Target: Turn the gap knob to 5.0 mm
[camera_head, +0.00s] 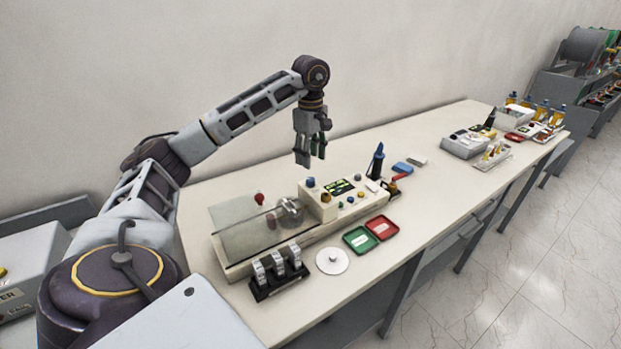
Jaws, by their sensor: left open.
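A cream test device (322,213) stands on the long table, with a control panel at its right end. The panel has a small dark display with green marks (341,187), too small to read. A blue knob (311,182) sits at the panel's upper left, and a yellowish knob (325,197) sits just below it. Several smaller coloured controls are to their right. I cannot tell which is the gap knob, or its setting. My left gripper (311,156) is open and empty, pointing down above the panel's back edge, apart from the knobs. My right gripper is not in view.
A clear cover with a red knob (259,198) is left of the panel. A green tray (360,240), a red tray (382,227), a white disc (332,261) and a black rack (278,281) lie in front. A dark blue upright tool (376,160) stands right.

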